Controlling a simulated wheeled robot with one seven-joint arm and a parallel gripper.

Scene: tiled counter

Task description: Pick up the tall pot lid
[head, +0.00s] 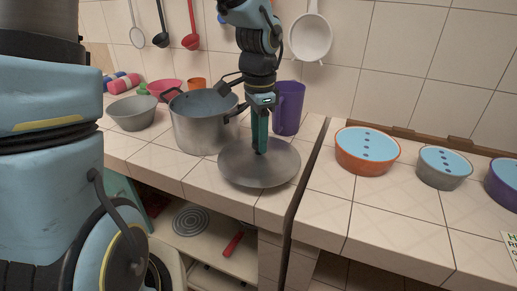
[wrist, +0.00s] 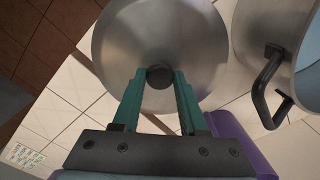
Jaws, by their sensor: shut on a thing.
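The tall pot lid (head: 258,172) is a round grey metal lid at the counter's front edge, right of the large pot. In the wrist view the lid (wrist: 160,35) fills the upper middle, with its dark round knob (wrist: 159,77) between the fingertips. My gripper (head: 260,148) points straight down over the lid's centre, and its green fingers are shut on the knob. The gripper also shows in the wrist view (wrist: 160,82). The knob is mostly hidden by the fingers in the head view. I cannot tell whether the lid touches the counter.
A large metal pot (head: 202,122) with dark handles stands close on the left. A purple cup (head: 290,108) stands behind the lid. A grey bowl (head: 131,114) is further left. An orange container with a blue top (head: 365,158) sits right, past a dark gap in the counter.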

